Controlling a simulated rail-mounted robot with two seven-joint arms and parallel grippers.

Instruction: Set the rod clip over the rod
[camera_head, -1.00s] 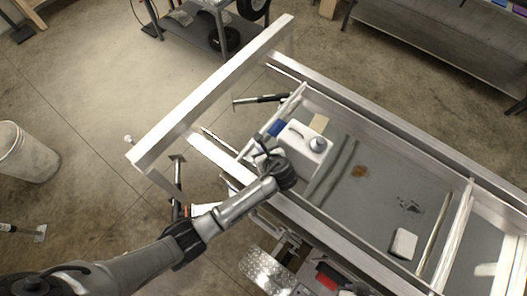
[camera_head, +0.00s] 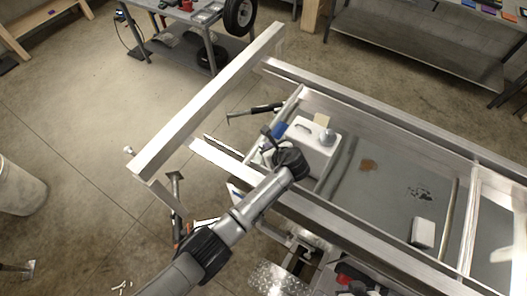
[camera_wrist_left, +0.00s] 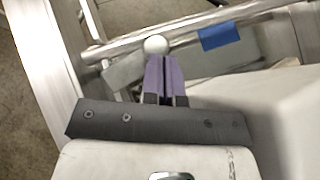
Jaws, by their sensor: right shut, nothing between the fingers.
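My left gripper (camera_head: 268,140) reaches over the near left corner of the trailer, beside a white box. In the left wrist view its purple fingers (camera_wrist_left: 165,75) are close together, with a narrow dark gap. A small white ball (camera_wrist_left: 156,45) shows right at their tips; I cannot tell whether they grip it. Just beyond runs a thin silver rod (camera_wrist_left: 120,48). A blue patch (camera_wrist_left: 219,36) lies along it and also shows in the head view (camera_head: 279,129). I cannot make out the rod clip for certain. My right gripper is not in view.
The white box (camera_head: 306,146) with a grey cap stands in the trailer bed, close to my gripper. A long aluminium beam (camera_head: 205,105) crosses the trailer's left end. A small white block (camera_head: 423,232) lies on the bed. A workbench (camera_head: 420,55) stands behind.

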